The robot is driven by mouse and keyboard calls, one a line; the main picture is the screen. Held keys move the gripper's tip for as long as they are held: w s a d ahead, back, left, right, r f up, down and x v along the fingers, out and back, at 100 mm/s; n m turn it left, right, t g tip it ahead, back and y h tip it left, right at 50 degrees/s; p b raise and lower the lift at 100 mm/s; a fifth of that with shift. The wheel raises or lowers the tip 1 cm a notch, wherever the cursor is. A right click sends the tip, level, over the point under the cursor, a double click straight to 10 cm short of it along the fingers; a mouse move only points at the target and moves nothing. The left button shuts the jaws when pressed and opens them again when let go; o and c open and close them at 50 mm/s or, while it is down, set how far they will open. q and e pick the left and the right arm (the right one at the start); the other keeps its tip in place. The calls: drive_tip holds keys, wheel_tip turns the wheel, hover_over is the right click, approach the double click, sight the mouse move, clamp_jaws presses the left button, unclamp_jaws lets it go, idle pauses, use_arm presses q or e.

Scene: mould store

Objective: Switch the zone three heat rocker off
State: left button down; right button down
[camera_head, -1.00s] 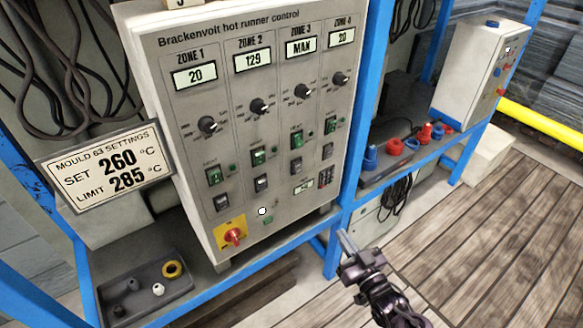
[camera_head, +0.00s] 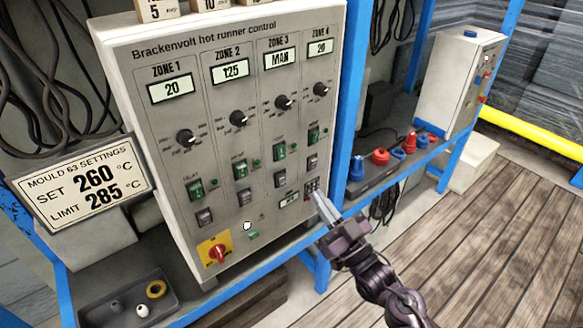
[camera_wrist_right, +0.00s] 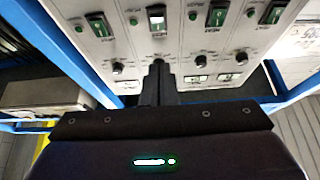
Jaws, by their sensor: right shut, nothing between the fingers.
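The zone three heat rocker (camera_head: 279,149) is a green rocker in the zone three column of the grey control panel (camera_head: 160,100), with a green lamp at its right. It looks unobstructed in the head view; its tilt is too small to tell. My right gripper (camera_head: 322,200) is shut and empty, below and right of the rocker, near the keypad (camera_head: 311,186) at the panel's lower right. Its dark fingers also show in the wrist view (camera_wrist_right: 160,80), with a row of rockers (camera_wrist_right: 216,13) beyond them. I cannot tell touching from apart. My left gripper is not in view.
Similar green rockers for zone two (camera_head: 239,167) and zone four (camera_head: 313,135) flank it closely. A black rocker (camera_head: 280,178) sits just below. A red rotary switch (camera_head: 218,252) is at lower left. A blue post (camera_head: 351,100) stands right of the panel.

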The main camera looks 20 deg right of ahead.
sight(281, 155)
drive_tip(key=x, duration=0.3)
drive_tip(key=f+p+x, duration=0.1)
drive_tip(key=x, duration=0.2)
drive_tip(key=p+x, duration=0.1)
drive_tip(key=x, duration=0.2)
drive_tip(key=shift+w+a+f, duration=0.15)
drive_tip(key=shift+w+a, duration=0.05)
drive_tip(key=shift+w, duration=0.35)
drive_tip(key=shift+w+a+f+p, duration=0.25)
drive_tip(key=shift+w+f+p, duration=0.1)
drive_tip(key=shift+w, duration=0.3)
